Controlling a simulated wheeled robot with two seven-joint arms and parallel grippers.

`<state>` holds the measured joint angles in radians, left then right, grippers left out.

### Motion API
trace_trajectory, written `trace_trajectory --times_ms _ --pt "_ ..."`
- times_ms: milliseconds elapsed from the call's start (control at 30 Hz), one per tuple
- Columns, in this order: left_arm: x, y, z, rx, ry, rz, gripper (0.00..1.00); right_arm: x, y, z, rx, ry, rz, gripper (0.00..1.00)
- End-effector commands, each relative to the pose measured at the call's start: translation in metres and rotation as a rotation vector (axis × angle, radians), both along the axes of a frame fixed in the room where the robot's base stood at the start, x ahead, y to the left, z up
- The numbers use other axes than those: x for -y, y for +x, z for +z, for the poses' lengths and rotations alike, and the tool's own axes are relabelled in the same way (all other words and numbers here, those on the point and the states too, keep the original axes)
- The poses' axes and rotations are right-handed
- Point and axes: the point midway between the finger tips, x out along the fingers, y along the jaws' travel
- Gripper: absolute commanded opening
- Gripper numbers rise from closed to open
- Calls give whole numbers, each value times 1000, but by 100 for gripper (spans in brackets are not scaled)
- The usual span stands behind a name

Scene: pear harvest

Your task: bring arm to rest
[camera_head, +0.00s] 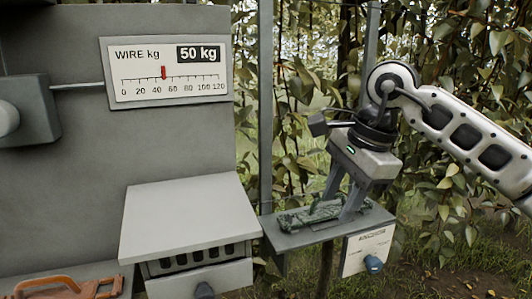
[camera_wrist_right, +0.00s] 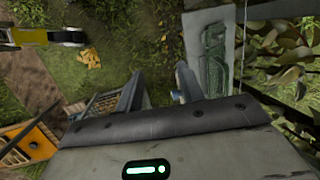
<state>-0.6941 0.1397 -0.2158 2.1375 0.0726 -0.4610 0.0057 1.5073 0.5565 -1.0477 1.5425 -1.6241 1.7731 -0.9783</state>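My right arm comes in from the right in the head view. Its gripper (camera_head: 340,204) points down over a small grey shelf (camera_head: 290,237). A green, patterned tool-like object (camera_head: 305,216) lies on that shelf. In the right wrist view the fingers (camera_wrist_right: 159,76) stand apart with nothing between them. The green object (camera_wrist_right: 214,60) lies on the shelf (camera_wrist_right: 196,28) to the right of the fingers there, outside the gap. Whether a finger touches the shelf is hard to tell. My left gripper is not in view.
A grey panel bears a wire gauge (camera_head: 168,72) reading 50 kg. A grey box with a sloped lid (camera_head: 190,215) stands left of the shelf. An orange-brown tool (camera_head: 60,287) lies lower left. A labelled plate (camera_head: 368,250) hangs under the shelf. Foliage is close behind the arm.

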Motion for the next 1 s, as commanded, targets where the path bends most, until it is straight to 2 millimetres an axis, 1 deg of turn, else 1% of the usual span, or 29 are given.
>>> trace_trajectory --times_ms 33,100,167,300,367,400,433,467,500,567,600,667,700,767,800,867,900,967,1000 --pt "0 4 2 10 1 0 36 -12 -5 -9 -27 48 12 38" --pt "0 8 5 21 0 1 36 -29 -12 -20 -68 124 23 38" --pt "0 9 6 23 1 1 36 -46 -20 -30 -110 201 29 38" --pt "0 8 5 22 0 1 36 -90 -47 -49 -257 429 25 38" --pt "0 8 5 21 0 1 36 -111 -62 -55 -345 551 8 38" --pt "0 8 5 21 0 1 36 -126 -73 -56 -419 647 -11 38" --pt "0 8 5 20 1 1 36 -137 -81 -56 -482 726 -32 38" --pt "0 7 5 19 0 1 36 -147 -90 -55 -554 811 -60 38" --pt "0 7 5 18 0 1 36 -159 -100 -52 -661 932 -107 38" --pt "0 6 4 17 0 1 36 -170 -109 -43 -830 1108 -198 38" --pt "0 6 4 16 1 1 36 -174 -112 -37 -946 1219 -270 38" --pt "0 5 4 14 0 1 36 -173 -111 -30 -1127 1378 -394 38" --pt "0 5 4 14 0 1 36 -168 -107 -28 -1248 1476 -487 38" --pt "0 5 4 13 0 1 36 -157 -97 -30 -1435 1613 -642 38" --pt "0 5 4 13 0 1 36 -147 -90 -36 -1561 1697 -757 38" --pt "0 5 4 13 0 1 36 -128 -78 -52 -1747 1812 -942 38" --pt "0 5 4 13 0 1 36 -115 -72 -67 -1873 1877 -1075 38" --pt "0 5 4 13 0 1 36 -92 -65 -97 -2057 1962 -1292 38" --pt "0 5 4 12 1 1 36 -77 -65 -122 1972 -1819 1311 38"
